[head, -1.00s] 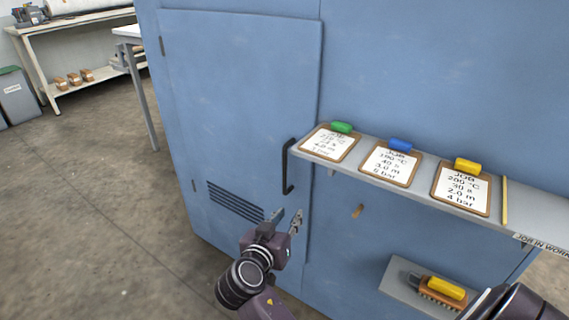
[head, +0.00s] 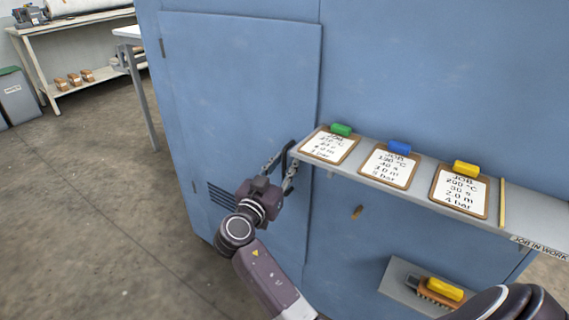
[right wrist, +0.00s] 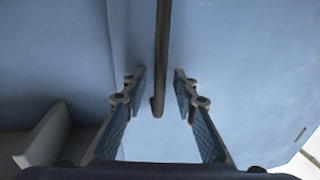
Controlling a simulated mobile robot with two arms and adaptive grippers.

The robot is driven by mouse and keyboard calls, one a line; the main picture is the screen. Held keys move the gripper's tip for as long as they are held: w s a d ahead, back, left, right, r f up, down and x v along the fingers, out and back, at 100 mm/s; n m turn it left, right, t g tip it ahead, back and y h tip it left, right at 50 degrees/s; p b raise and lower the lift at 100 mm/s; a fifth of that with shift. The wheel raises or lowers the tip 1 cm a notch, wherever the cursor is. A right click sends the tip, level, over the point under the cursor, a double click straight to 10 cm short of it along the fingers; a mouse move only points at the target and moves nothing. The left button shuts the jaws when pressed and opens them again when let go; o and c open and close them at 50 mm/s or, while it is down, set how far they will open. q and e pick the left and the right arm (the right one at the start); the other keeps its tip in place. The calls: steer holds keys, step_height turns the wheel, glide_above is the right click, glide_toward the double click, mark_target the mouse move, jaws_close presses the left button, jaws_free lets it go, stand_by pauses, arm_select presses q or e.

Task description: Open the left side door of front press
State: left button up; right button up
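The left side door (head: 235,90) of the blue press is a flat blue panel with a louvre at its lower left. It looks shut, flush with the press. Its dark upright bar handle (head: 286,152) is at the door's right edge, partly hidden by my gripper. My right gripper (head: 284,166) is at the handle's lower part, with a finger on each side. In the right wrist view the handle (right wrist: 162,50) runs down between the two open fingers, with a gap visible on both sides. My left gripper is in neither view.
A grey shelf (head: 325,162) with several job clipboards juts from the press just right of the handle. Below it a small ledge (head: 398,280) holds a brush (head: 440,290). Open floor (head: 90,210) lies left of the door.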

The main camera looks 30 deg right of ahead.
steer(key=shift+c, duration=0.6)
jaws_close()
steer(key=shift+f, duration=0.1)
